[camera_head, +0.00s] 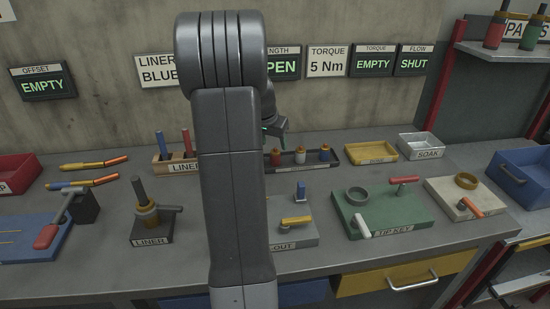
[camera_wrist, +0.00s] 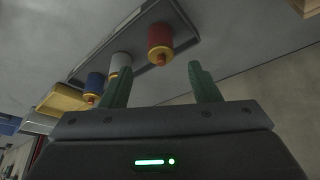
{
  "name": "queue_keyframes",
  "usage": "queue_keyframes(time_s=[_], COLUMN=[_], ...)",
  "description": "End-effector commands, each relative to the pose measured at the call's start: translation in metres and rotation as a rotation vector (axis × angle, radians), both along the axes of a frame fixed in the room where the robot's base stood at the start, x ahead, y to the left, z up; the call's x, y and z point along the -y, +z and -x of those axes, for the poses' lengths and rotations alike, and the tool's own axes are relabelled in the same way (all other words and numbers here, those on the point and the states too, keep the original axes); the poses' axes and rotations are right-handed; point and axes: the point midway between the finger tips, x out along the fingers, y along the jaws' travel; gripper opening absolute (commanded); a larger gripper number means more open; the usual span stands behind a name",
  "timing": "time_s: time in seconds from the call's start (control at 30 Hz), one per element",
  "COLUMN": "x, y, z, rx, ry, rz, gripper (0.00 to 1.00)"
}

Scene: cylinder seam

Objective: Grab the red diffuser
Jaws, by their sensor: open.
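The red diffuser (camera_head: 276,157) stands at the left end of a dark tray (camera_head: 325,164) on the bench, with a brass-coloured collar and a small red tip. In the wrist view the red diffuser (camera_wrist: 160,38) shows just beyond the fingertips, roughly centred between them and not touched. A white diffuser (camera_head: 299,156) and a blue diffuser (camera_head: 324,154) stand beside it in the same tray. My gripper (camera_head: 273,130) is above and just behind the red diffuser, partly hidden by my arm. Its green fingers are apart and empty in the wrist view (camera_wrist: 158,68).
A wooden liner rack (camera_head: 181,166) stands left of my arm. A yellow tray (camera_head: 371,151) and a metal SOAK bin (camera_head: 420,143) are to the right. A green TIP KEY board (camera_head: 390,213) lies nearer the front. The wall with signs (camera_head: 327,61) is behind.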

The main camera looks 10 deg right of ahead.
Motion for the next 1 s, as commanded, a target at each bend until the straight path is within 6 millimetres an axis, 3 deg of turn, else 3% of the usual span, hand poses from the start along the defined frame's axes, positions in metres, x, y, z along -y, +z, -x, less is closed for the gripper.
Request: queue_keyframes(time_s=[0.3, 0.6, 0.87, 1.0], x=[0.006, 0.006, 0.006, 0.006], y=[-0.042, -0.046, -0.046, -0.045], z=[-0.010, -0.012, -0.011, -0.012], rx=[-0.005, -0.001, -0.001, -0.001], ry=[-0.001, 0.000, 0.000, 0.001], rz=[0.000, -0.001, -0.001, 0.000], gripper=[0.56, 0.56, 0.06, 0.06])
